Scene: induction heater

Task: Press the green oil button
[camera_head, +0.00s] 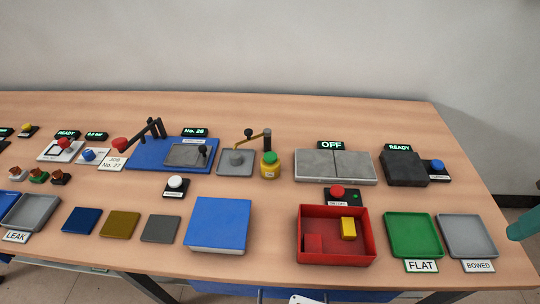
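The green button (270,157) is the round cap on top of a small yellow oil pot (270,171), which stands upright near the middle of the table. A black post with a brass arm (254,138) rises just behind and left of the pot, over a grey plate (235,168). Nothing touches the green button. My gripper is not seen in this view.
Right of the pot lies a grey two-part slab (334,180) with an OFF display and a red button (337,191). In front are a blue block (218,222) and a red tray (309,258). A white button (176,182) stands front left. A wall closes the back.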

